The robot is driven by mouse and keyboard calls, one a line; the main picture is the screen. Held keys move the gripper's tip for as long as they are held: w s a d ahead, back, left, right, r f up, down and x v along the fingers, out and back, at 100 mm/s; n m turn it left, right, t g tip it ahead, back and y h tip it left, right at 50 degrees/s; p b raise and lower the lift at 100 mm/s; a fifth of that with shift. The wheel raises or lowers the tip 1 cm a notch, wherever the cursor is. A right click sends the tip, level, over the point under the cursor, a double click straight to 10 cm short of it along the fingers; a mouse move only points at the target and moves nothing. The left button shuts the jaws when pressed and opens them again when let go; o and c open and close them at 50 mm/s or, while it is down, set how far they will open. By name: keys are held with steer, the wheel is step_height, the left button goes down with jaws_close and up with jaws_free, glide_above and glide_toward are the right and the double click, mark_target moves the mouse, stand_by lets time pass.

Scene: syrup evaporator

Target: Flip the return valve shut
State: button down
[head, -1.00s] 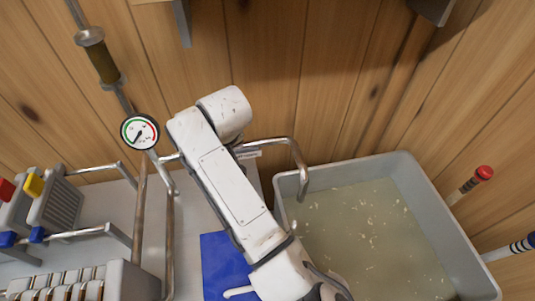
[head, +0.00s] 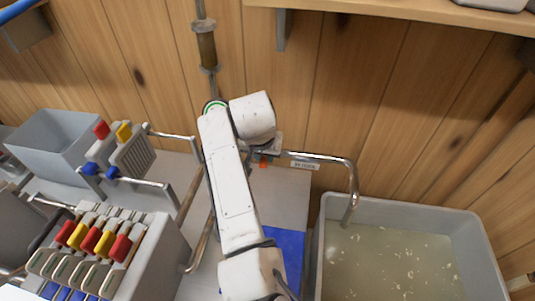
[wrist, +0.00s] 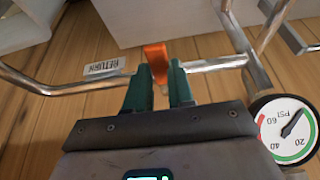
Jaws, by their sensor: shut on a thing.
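The return valve's orange lever (wrist: 156,62) sits on the metal pipe (wrist: 205,65), beside a white label reading RETURN (wrist: 104,68), which is upside down in the wrist view. My gripper (wrist: 161,76) has its two green fingers on either side of the lever, shut on it. The lever stands across the pipe in that view. In the head view, a small orange part of the lever (head: 263,163) shows below my wrist, left of the label (head: 305,165). My arm hides most of the valve and fingers there.
A pressure gauge (wrist: 285,130) is close to the right of my gripper in the wrist view. The pipe's spout (head: 351,205) hangs over a grey tub (head: 318,245) of cloudy liquid. A block with red and yellow levers (head: 165,245) stands left. A wooden shelf (head: 420,10) juts out above.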

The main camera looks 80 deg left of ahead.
steer(key=shift+r, duration=0.1)
steer(key=c, duration=1)
jaws_free()
steer(key=shift+o, duration=0.2)
steer(key=b+v, duration=0.1)
steer(key=v, duration=0.9)
steer(key=shift+r, duration=0.25)
steer(key=shift+s+d, duration=0.15)
steer(key=shift+s, duration=0.05)
